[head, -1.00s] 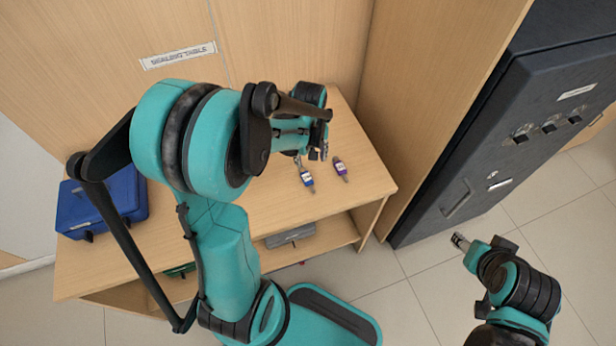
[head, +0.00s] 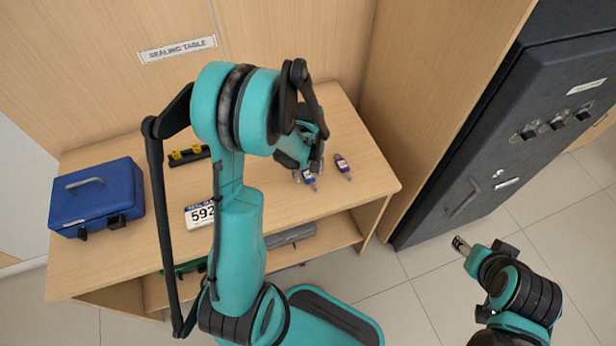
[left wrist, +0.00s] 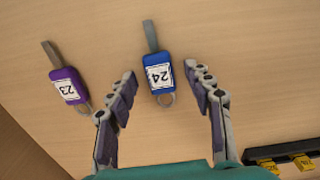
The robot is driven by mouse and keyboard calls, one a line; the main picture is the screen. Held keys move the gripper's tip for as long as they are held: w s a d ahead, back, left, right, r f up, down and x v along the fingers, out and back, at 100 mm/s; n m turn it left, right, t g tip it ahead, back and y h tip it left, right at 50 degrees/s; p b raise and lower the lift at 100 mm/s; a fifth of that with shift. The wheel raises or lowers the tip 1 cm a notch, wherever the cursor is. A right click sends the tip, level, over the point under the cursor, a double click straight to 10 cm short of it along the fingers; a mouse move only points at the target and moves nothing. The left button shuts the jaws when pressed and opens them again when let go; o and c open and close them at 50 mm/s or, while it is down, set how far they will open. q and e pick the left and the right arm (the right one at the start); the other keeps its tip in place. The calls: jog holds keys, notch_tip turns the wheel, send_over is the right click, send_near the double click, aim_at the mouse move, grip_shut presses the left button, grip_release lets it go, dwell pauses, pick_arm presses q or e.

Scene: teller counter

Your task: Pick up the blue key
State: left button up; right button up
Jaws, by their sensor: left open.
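The blue key (left wrist: 158,75) lies flat on the wooden table with a tag reading 24 and a metal ring. In the left wrist view it sits between and just beyond the tips of my open left gripper (left wrist: 165,85). In the head view the blue key (head: 309,180) is partly hidden by my left gripper (head: 305,168), which hangs low over it. A purple key (left wrist: 68,86) tagged 23 lies beside it, outside the fingers; it also shows in the head view (head: 343,167). My right gripper (head: 461,246) is away from the table over the floor; its jaw state is unclear.
A blue cash box (head: 97,198) stands at the table's left end. A number plate (head: 200,213) and a dark holder with yellow pieces (head: 188,155) lie nearer the middle. A dark cabinet (head: 480,150) stands to the right of the table.

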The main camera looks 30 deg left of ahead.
pick_arm(q)
jog(key=shift+r, duration=0.1)
jog(key=c, duration=1.1)
